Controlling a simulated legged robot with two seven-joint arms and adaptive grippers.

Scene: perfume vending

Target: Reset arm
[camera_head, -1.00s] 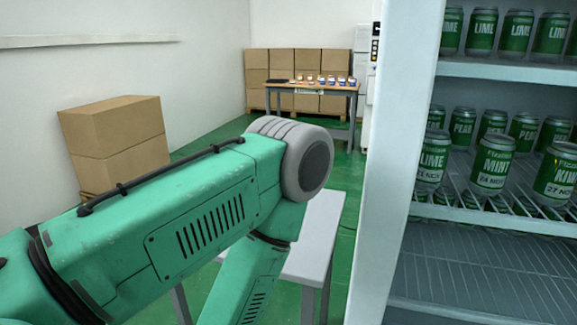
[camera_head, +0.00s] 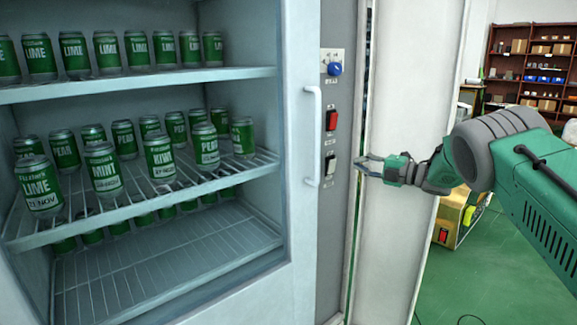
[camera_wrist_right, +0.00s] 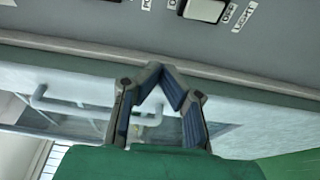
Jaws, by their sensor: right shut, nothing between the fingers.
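My right gripper (camera_head: 362,164) reaches in from the right in the head view, just right of the grey switch panel (camera_head: 332,240). It is beside the lower switch (camera_head: 330,166); I cannot tell in the head view whether it touches the panel. In the right wrist view the fingertips of the gripper (camera_wrist_right: 160,72) meet, with nothing held. The lower switch (camera_wrist_right: 205,8), with OFF and LIGHT labels, shows there above the fingers, apart from them. My left gripper is out of view.
The glass-fronted cooler with green cans (camera_head: 103,167) on its shelves stands at the left, with a white door handle (camera_head: 313,135). A red switch (camera_head: 332,120) and blue knob (camera_head: 335,69) sit on the panel. A brown shelf unit (camera_head: 535,70) is at the back right. Green floor (camera_head: 480,285) is open below.

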